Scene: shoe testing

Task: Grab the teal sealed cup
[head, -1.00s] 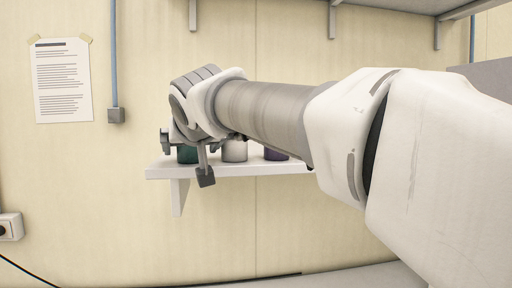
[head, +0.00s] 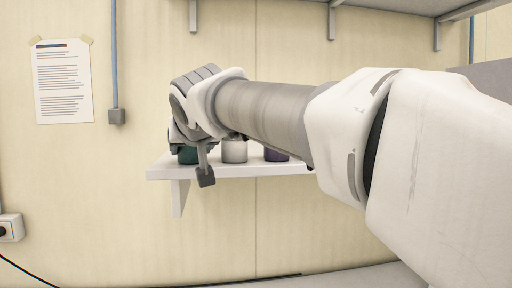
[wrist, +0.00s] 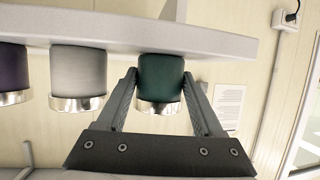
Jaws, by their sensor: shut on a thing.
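The teal sealed cup (head: 188,156) stands at the left end of a white wall shelf in the head view, partly hidden by my gripper. It also shows in the wrist view (wrist: 160,76), where the picture is upside down and its metallic end points down. My gripper (wrist: 160,84) is shut on the teal cup, with one finger on each side of it. The cup still appears to rest on the shelf. In the head view my gripper (head: 204,168) is at the cup, with one finger showing in front.
A white cup (head: 234,151) and a dark purple cup (head: 275,154) stand to the right on the same shelf (head: 235,170). A second shelf (head: 395,5) is higher on the wall. A paper sheet (head: 63,82) and a blue conduit (head: 114,55) are on the left wall.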

